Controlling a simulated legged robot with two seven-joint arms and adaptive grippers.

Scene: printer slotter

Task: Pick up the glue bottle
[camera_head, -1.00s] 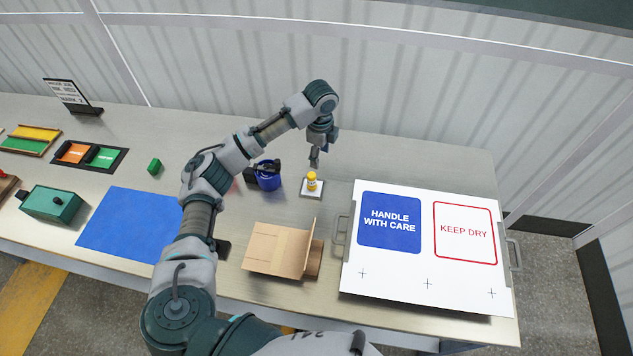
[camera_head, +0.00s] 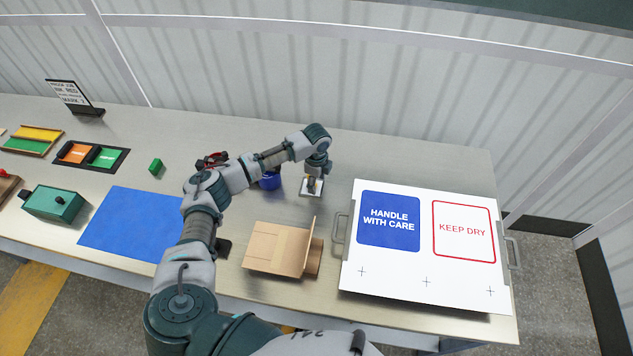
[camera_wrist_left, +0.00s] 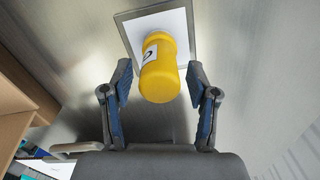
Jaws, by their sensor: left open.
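The glue bottle is a yellow bottle (camera_wrist_left: 160,75) with a white label, standing on a white square plate with a grey rim (camera_wrist_left: 185,17). In the left wrist view it is between the two open fingers of my left gripper (camera_wrist_left: 160,104), with a gap on each side. In the head view my left gripper (camera_head: 313,186) reaches down over the plate (camera_head: 304,193) and mostly hides the bottle. My right gripper does not show.
A blue round container (camera_head: 270,181) stands left of the plate. An open cardboard box (camera_head: 272,250) is in front. A white board with labels (camera_head: 390,272) lies at right. A blue mat (camera_head: 130,225) and a green box (camera_head: 55,204) are at left.

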